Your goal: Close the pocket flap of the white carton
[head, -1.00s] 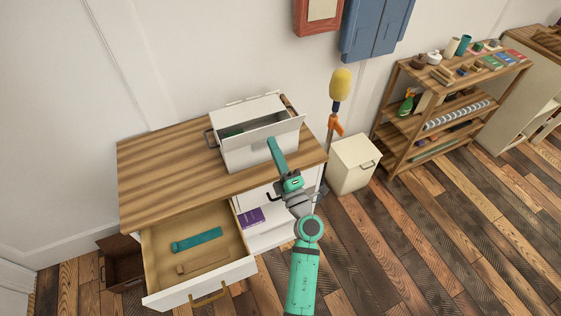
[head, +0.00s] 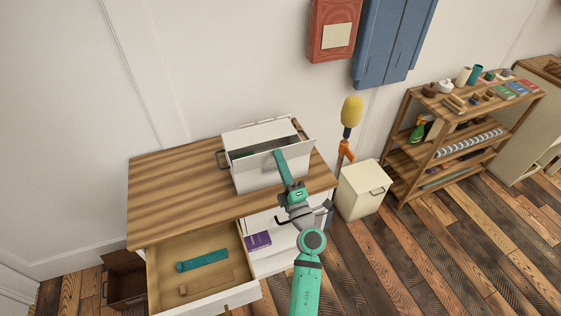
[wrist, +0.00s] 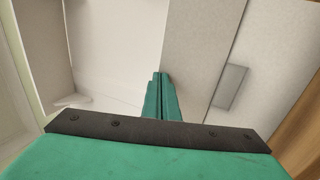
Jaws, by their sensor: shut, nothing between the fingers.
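The white carton (head: 258,178) stands on the wooden top of a cabinet, near its right end. Its top is partly open, with a dark gap between a white rear panel (head: 258,133) and the pale front flap (head: 298,147), which leans outward at the right. My gripper (head: 279,155) is at the carton's front, its tip over the flap's near face; whether it touches cannot be told. In the wrist view my gripper (wrist: 160,78) shows its two green fingers together with nothing between them, pointing at pale panels. A grey tab (wrist: 229,86) lies right of the fingers.
The wooden cabinet top (head: 170,190) is clear left of the carton. Below it an open drawer (head: 205,285) holds a teal item. A cream bin (head: 363,190) and a yellow-headed duster (head: 351,110) stand at right, near a wooden shelf (head: 440,150).

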